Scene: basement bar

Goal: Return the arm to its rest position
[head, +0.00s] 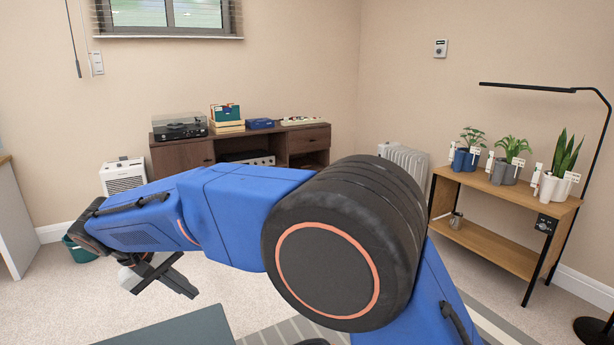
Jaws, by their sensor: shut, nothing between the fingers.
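My blue arm stretches across the middle of the head view, bent at a large black joint with an orange ring. It runs from the lower right toward the left and ends low at the left side. My gripper (172,277) hangs under the far end of the arm, dark and partly hidden by the wrist. It is shut, with nothing held between its fingers. It is in the air in front of the pale carpet, and I see no contact with anything.
A dark wooden sideboard (182,156) with a record player (180,126) stands at the back wall. A wooden plant shelf (490,240) with a black lamp stands right. Open carpet lies between.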

